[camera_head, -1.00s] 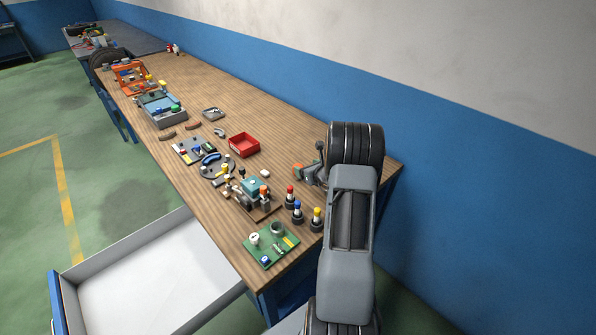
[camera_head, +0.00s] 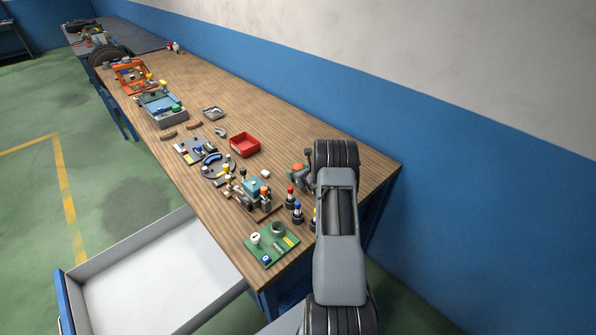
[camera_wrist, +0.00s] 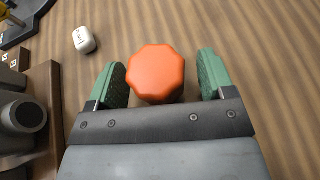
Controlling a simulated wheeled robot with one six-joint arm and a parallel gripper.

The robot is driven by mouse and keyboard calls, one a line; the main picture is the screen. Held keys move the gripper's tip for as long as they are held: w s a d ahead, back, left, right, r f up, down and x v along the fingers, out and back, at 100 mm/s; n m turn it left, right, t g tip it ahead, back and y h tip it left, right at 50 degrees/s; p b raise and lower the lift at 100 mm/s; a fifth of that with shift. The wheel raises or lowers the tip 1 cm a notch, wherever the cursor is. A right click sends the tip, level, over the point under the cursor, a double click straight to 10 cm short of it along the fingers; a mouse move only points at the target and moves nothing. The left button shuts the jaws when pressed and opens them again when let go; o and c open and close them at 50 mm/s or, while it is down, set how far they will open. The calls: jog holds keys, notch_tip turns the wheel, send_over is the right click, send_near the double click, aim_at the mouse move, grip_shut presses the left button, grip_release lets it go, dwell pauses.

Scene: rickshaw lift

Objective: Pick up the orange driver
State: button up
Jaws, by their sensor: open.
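The orange driver (camera_wrist: 155,73) shows in the wrist view as a faceted orange handle end seen from above. It lies between the two green-padded fingers of my gripper (camera_wrist: 162,77), with a gap on each side. In the head view the orange driver (camera_head: 296,167) stands out as a small orange patch beside my gripper (camera_head: 304,178), near the right end of the wooden bench. My gripper is open and holds nothing. The driver's lower part is hidden under its handle end.
A small white block (camera_wrist: 84,40) lies left of the driver. A brown board with a teal box (camera_head: 256,187) and red- and blue-topped pegs (camera_head: 297,212) stand close by. A red bin (camera_head: 244,145) is further left. An open drawer (camera_head: 150,275) juts from the bench front.

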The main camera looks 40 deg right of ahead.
jog(key=shift+w, duration=0.2)
jog(key=shift+c, duration=0.2)
jog(key=c, duration=1)
